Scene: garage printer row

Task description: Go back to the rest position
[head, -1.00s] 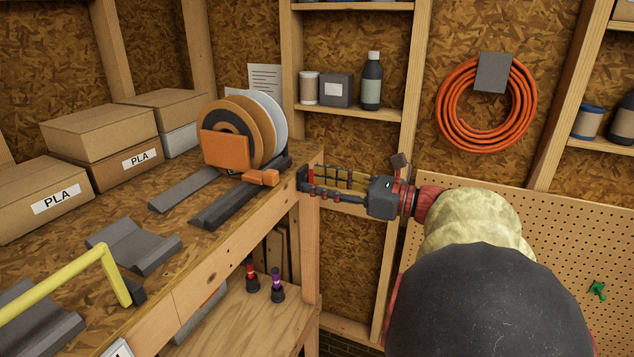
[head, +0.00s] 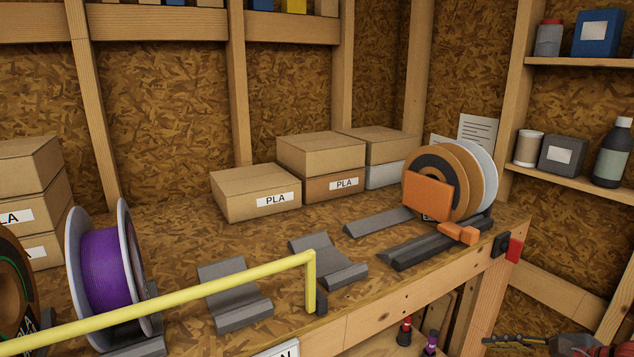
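Nothing is seen held in the visible part. The workbench (head: 385,305) stands to its left.
A yellow rail (head: 180,300) runs along the bench front. Grey cradles (head: 235,290), a purple spool (head: 100,270), orange spools (head: 470,180) and PLA boxes (head: 255,190) stand on the bench. A small red block (head: 515,249) is at its right corner. A shelf (head: 585,183) is at right.

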